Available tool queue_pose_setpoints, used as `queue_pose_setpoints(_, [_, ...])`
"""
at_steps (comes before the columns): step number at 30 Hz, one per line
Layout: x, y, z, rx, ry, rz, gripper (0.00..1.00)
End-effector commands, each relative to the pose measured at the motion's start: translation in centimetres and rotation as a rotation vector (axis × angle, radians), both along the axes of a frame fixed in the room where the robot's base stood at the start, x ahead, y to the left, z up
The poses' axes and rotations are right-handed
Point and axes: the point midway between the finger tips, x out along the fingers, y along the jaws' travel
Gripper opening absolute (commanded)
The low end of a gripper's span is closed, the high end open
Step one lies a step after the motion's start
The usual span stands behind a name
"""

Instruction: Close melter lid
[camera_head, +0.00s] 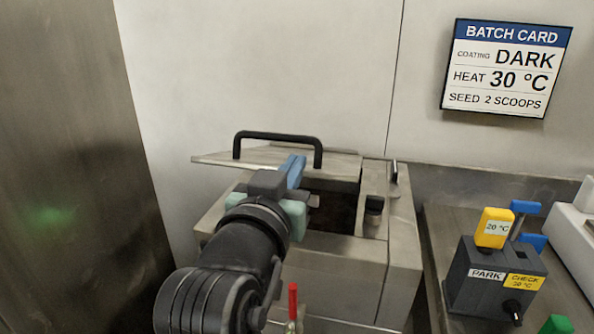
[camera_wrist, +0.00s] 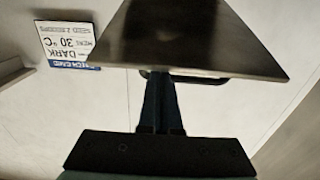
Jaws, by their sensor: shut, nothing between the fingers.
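The melter (camera_head: 335,270) is a grey metal box with a dark opening (camera_head: 330,207) in its top. Its flat metal lid (camera_head: 340,165) is raised above the opening and carries a black bar handle (camera_head: 278,138). My gripper (camera_head: 296,162) has its blue fingers together and empty, overlapping the lid's front edge in the head view. In the wrist view, which is upside down, the lid (camera_wrist: 190,35) is a dark plate and the gripper's fingertips (camera_wrist: 160,76) end at its edge. I cannot tell whether they touch it. Part of the handle (camera_wrist: 200,78) shows behind.
A dark PARK block (camera_head: 492,280) with yellow and blue tools stands on the counter to the right. A red-topped item (camera_head: 293,302) stands in front of the melter. A batch card (camera_head: 505,68) hangs on the wall. A metal panel (camera_head: 70,180) borders the left.

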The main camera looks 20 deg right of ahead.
Motion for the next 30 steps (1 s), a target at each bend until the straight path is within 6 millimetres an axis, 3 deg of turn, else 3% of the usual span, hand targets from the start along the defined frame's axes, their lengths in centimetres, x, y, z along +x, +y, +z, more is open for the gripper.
queue_pose_setpoints(1, [-0.3,0.2,-2.2,-0.016,-0.016,0.001,0.00])
queue_pose_setpoints(12, [-1.3,0.9,-6.3,-0.055,-0.082,0.000,0.00])
queue_pose_setpoints(20, [-1.6,1.0,-7.5,-0.054,-0.080,-0.002,0.00])
queue_pose_setpoints(30, [-1.6,1.0,-7.7,-0.054,-0.080,-0.001,0.00])
